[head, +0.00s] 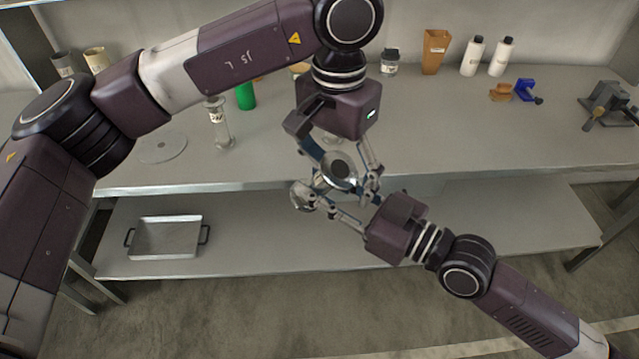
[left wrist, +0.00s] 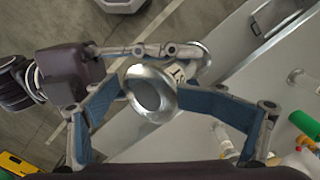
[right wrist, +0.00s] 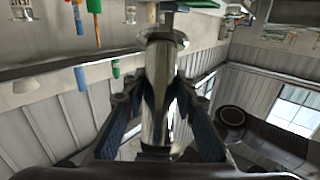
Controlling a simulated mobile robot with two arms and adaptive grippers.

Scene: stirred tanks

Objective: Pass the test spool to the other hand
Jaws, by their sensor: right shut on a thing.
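The test spool (head: 338,168) is a shiny metal tube with round flanges, held in the air in front of the bench edge. My right gripper (head: 340,194) comes from the lower right and is shut on it. In the right wrist view the spool (right wrist: 160,88) stands lengthwise between the blue-padded fingers. My left gripper (head: 340,160) reaches down from above, open, its fingers on either side of the spool. In the left wrist view the flange (left wrist: 150,93) faces the camera between the spread blue pads; whether they touch it is unclear.
A metal tray (head: 166,238) sits on the lower shelf. The bench's right front is clear.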

